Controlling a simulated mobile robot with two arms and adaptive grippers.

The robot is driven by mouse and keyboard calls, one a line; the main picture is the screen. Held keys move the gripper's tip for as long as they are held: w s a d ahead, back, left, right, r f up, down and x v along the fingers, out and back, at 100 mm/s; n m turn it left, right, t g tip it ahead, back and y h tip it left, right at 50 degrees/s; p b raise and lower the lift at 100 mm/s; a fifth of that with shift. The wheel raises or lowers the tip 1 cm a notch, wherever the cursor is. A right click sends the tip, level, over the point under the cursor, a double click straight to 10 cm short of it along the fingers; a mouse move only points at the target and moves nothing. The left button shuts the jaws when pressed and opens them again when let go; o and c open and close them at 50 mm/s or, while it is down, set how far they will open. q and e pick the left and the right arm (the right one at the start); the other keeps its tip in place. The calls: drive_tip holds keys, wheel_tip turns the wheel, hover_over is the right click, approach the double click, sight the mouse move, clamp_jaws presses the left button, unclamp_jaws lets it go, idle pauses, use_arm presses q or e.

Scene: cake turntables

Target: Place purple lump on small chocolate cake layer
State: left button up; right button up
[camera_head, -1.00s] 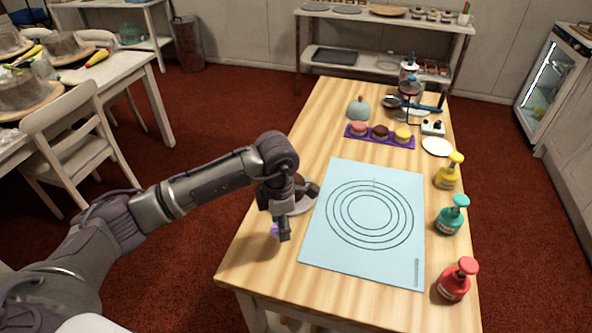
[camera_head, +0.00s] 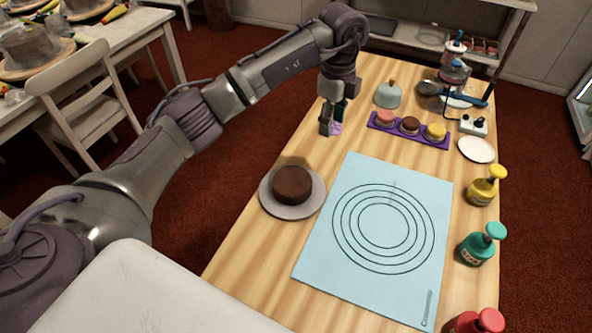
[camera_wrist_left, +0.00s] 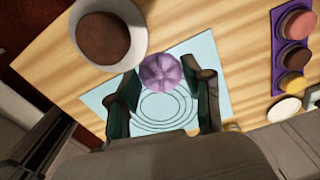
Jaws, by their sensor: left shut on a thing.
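The small chocolate cake layer (camera_head: 292,186) is a round brown cake on a grey round plate (camera_head: 277,210) at the left edge of the table. The cake also shows at the upper left of the left wrist view (camera_wrist_left: 103,38). My left gripper (camera_head: 332,122) is above the table's far left edge, beyond the cake. It is shut on the purple lump (camera_head: 336,129), mostly hidden by the fingers in the head view. In the left wrist view, the lump (camera_wrist_left: 161,72) is ridged and round, between the fingertips. My right gripper is not in view.
A light blue mat (camera_head: 333,252) with drawn rings lies right of the cake. A purple tray (camera_head: 383,126) with three small round cakes sits at the back. Yellow (camera_head: 482,190), teal (camera_head: 477,248) and red (camera_head: 477,322) pump bottles stand along the right edge.

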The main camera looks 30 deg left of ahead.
use_arm(q)
drive_tip(key=p, duration=0.3)
hover_over(292, 180)
wheel_tip(292, 180, down, 6)
drive_tip(key=shift+f, duration=0.1)
wheel_tip(292, 180, down, 4)
drive_tip(key=shift+r+p, duration=0.1)
drive_tip(key=shift+p, duration=0.2)
drive_tip(key=shift+f, duration=0.2)
drive_tip(key=shift+f, duration=0.1)
drive_tip(key=o, duration=0.9)
